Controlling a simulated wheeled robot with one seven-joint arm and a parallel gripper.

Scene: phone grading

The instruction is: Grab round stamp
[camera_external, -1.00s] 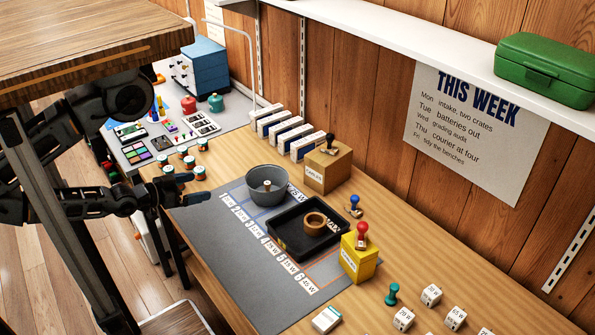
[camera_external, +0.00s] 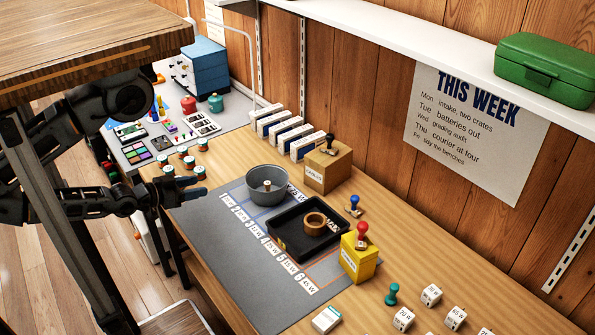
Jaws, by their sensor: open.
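Several hand stamps are in view, and I cannot tell which has a round base. A black-handled stamp (camera_external: 328,145) stands on a cardboard box. A blue-handled stamp (camera_external: 354,205) stands on the bench behind the black tray. A red-handled stamp (camera_external: 361,235) stands on a yellow box. A teal stamp (camera_external: 392,294) stands on the bench at the front right. My gripper (camera_external: 200,182) is open and empty over the left edge of the bench, near small jars and left of the grey bowl, apart from all the stamps.
The grey mat (camera_external: 215,234) holds a grey bowl (camera_external: 267,184) and a black tray (camera_external: 276,232) with a brown ring. The cardboard box (camera_external: 321,177) and yellow box (camera_external: 357,265) stand beside them. White cubes (camera_external: 431,294) lie front right. A shelf (camera_external: 400,41) overhangs the back.

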